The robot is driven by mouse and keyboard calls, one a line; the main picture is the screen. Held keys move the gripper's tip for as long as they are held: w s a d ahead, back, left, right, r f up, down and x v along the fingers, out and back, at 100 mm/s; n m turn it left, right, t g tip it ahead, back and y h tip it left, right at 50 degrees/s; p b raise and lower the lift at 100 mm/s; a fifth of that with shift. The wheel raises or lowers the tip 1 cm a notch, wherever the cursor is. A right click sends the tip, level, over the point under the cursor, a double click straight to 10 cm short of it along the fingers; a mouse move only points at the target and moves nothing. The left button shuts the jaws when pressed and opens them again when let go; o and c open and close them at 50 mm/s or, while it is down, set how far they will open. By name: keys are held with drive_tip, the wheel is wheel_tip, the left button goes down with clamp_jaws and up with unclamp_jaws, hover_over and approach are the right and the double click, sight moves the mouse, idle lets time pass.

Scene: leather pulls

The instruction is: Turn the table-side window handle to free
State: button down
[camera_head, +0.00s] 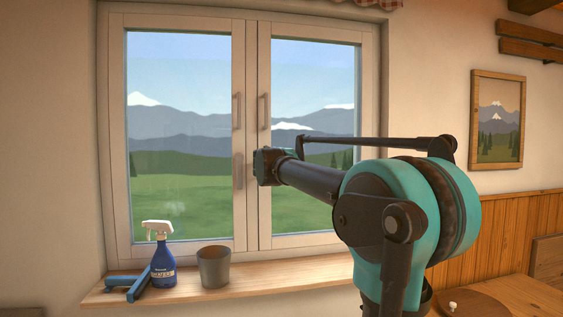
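The window has two sashes side by side, both looking closed. A slim upright pull (236,111) is on the left sash's inner stile and another (264,112) is on the right sash's. Lower on the left sash is a grey upright handle (238,171). The table is at the lower right, so the right sash (313,80) is the table-side one. My gripper end (266,166) is in front of that sash's inner stile, level with the left handle. It hides the matching spot on the right sash. I cannot see its fingers or whether it touches anything.
A wooden table (525,292) with a round board (472,305) is at lower right. A picture (497,119) hangs on the right wall.

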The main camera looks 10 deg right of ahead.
drive_tip(key=shift+r, duration=0.1)
idle(0.5)
drive_tip(key=c, duration=1.4)
unclamp_jaws()
drive_tip(key=v, duration=1.2)
